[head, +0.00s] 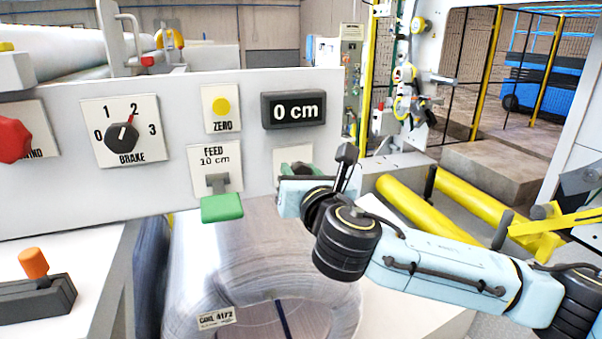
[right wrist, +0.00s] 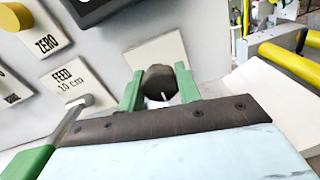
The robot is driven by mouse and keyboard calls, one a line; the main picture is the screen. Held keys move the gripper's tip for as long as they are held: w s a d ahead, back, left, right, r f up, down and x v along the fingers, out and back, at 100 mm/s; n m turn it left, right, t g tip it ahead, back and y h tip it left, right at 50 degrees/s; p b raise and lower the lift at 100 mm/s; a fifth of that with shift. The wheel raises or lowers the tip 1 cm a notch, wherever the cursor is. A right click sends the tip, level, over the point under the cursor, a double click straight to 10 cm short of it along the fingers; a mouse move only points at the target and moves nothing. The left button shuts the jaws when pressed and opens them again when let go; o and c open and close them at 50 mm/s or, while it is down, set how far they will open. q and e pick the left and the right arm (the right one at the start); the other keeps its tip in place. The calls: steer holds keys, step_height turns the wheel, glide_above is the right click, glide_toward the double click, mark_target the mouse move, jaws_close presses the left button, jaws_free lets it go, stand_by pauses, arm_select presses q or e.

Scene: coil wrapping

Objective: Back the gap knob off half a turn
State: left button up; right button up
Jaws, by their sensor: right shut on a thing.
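The gap knob (right wrist: 157,80) is a dark, faceted knob on a pale plate (right wrist: 158,50) on the grey panel. A short white mark shows near its lower edge in the right wrist view. My right gripper (right wrist: 160,84) has its green fingers on either side of the knob and is shut on it. In the head view the right gripper (head: 298,168) covers the knob and most of its plate (head: 293,154), so its label cannot be read. My left gripper is in neither view.
Left of the knob are the FEED lever with a green paddle (head: 221,208), the ZERO button (head: 221,106) and the BRAKE dial (head: 122,136). A display (head: 293,110) above reads 0 cm. A wrapped coil (head: 215,270) lies below. Yellow rollers (head: 425,208) stand to the right.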

steer(key=shift+r, duration=0.1)
steer(key=o, duration=1)
steer(key=shift+w, duration=0.1)
steer(key=b+v, duration=0.3)
steer(key=v, duration=1)
steer(key=shift+s, duration=0.2)
